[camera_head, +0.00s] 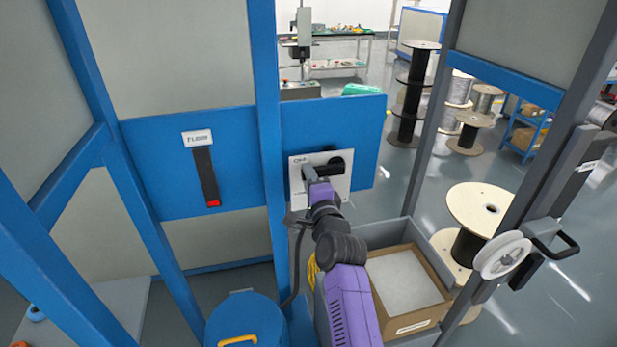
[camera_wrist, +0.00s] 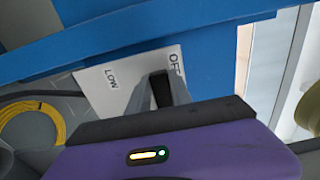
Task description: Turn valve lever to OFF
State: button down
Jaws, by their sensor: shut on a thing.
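The black valve lever (camera_head: 337,164) is mounted on a white plate (camera_head: 335,184) fixed to a blue panel. My gripper (camera_head: 309,176) is at the plate's left side, closed around the lever's end. In the wrist view the dark lever end (camera_wrist: 160,88) sits between my two grey fingers. The plate (camera_wrist: 95,92) shows there tilted, with the word LOW at its left and a partly cut-off OFF label at its right. The fingers hide part of the lever, and I cannot tell exactly which label it points to.
A blue post (camera_head: 268,130) stands left of the plate. A cardboard box (camera_head: 405,325) in a grey bin is below right, beside my arm. A blue drum (camera_head: 245,318) stands below left. A yellow cable coil (camera_wrist: 35,122) shows at left. Wooden spools (camera_head: 478,208) stand right.

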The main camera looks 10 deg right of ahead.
jog(key=c, duration=1.2)
grip_release()
jog(key=shift+o, duration=0.2)
jog(key=s, duration=0.7)
jog(key=shift+s, duration=0.4)
